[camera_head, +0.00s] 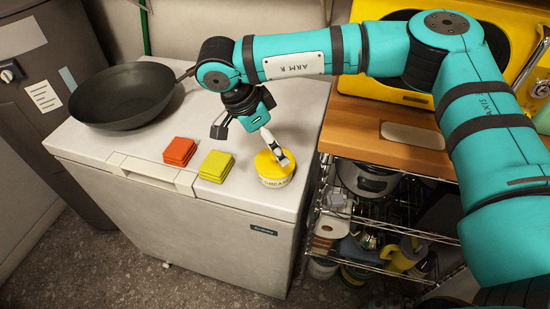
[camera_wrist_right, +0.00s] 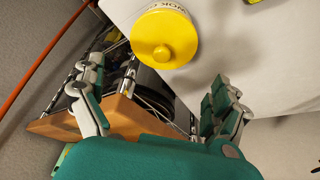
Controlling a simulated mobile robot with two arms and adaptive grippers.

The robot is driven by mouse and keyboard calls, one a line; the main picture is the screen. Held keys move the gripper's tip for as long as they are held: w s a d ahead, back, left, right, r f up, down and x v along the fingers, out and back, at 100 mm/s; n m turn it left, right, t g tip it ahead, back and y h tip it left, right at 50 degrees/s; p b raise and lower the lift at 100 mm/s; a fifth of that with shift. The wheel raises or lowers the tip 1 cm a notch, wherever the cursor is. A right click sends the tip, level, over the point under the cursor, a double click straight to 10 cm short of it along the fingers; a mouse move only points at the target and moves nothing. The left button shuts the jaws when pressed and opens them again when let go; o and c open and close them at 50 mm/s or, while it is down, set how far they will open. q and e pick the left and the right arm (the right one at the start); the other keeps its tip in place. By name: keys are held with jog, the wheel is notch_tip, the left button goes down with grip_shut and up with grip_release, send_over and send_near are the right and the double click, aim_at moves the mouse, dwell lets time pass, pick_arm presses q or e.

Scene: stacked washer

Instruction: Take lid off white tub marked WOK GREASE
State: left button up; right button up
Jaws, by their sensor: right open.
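The white tub (camera_head: 275,183) stands upright near the front right corner of the freezer top, with part of its lettering showing. Its round yellow lid (camera_head: 268,163) is on it. In the right wrist view the lid (camera_wrist_right: 150,35) shows with its round yellow knob (camera_wrist_right: 162,53), and "WOK" reads on the tub's white side (camera_wrist_right: 172,6). My right gripper (camera_head: 250,146) is open and empty, above and left of the tub in the head view. One finger crosses in front of the lid; whether it touches cannot be told. My left gripper is not in view.
A black wok (camera_head: 122,95) sits at the back left of the white chest freezer (camera_head: 215,222). Orange cloths (camera_head: 180,151) and yellow cloths (camera_head: 216,166) lie left of the tub. A wooden-topped wire rack (camera_head: 385,145) with several items stands close on the right.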

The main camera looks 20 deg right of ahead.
aim_at(275, 159)
jog(key=x, duration=0.1)
jog(key=p+x, duration=0.1)
jog(key=x, duration=0.2)
jog(key=shift+a+f+p, duration=0.3)
jog(key=shift+f+p, duration=0.1)
jog(key=shift+f, duration=0.1)
jog(key=shift+d+f, duration=0.15)
jog(key=shift+f, duration=0.2)
jog(key=shift+c, duration=0.4)
jog(key=c, duration=0.8)
jog(key=shift+r, duration=0.1)
